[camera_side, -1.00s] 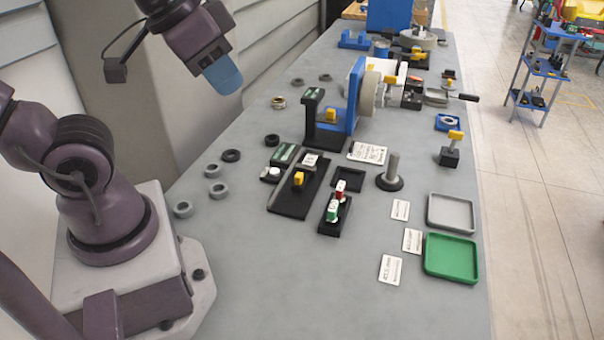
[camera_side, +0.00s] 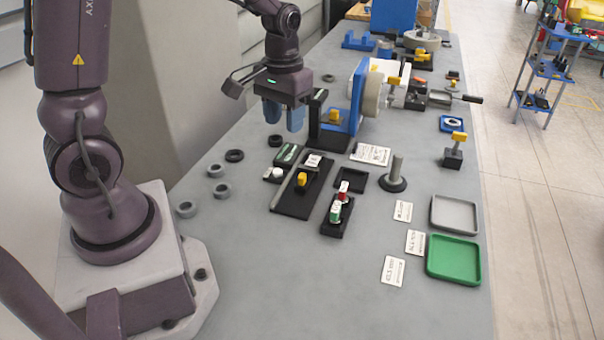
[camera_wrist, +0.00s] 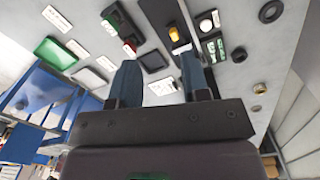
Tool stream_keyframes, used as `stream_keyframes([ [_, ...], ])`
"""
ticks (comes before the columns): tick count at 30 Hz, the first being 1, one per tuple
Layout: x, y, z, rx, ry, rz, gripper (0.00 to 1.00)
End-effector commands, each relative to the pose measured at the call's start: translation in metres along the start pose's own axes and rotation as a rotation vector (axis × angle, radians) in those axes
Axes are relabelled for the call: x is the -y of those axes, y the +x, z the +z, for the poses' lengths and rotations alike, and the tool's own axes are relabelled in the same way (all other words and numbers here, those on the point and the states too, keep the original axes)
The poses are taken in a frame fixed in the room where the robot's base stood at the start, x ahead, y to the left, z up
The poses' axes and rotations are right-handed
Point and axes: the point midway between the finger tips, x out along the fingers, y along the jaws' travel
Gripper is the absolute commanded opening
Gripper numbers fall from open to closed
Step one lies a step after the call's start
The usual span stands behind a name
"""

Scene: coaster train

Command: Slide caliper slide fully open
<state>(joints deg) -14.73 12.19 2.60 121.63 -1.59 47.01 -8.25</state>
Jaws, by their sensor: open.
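The caliper appears to be the long black plate (camera_side: 290,203) with a grey rail and a yellow knob (camera_side: 301,179) in the middle of the bench. A small white label block sits at its far end. In the wrist view the yellow knob (camera_wrist: 174,34) shows beyond the fingertips, on its dark plate. My gripper (camera_side: 284,118) has blue fingers that point down, apart and empty. It is above and beyond the far end of the caliper, clear of the knob. It also shows in the wrist view (camera_wrist: 160,78).
A black post stand (camera_side: 318,125) and a blue frame with a grey wheel (camera_side: 372,95) stand close right of my gripper. A black block with red and green buttons (camera_side: 337,214) is right of the caliper. Rings (camera_side: 234,155) lie to the left.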

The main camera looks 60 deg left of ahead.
Motion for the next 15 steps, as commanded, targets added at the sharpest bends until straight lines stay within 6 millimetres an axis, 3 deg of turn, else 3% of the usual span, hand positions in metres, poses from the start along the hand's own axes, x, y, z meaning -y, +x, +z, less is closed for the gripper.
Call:
stream_keyframes([
  [1, 0.006, 0.018, -0.012, 0.029, -0.049, -0.007, 0.43],
  [6, 0.019, 0.059, -0.046, 0.057, -0.188, -0.021, 0.43],
  [9, 0.021, 0.068, -0.067, 0.027, -0.257, -0.018, 0.43],
  [11, 0.019, 0.060, -0.079, -0.016, -0.296, -0.007, 0.43],
  [15, 0.019, 0.070, -0.077, -0.016, -0.326, -0.006, 0.43],
])
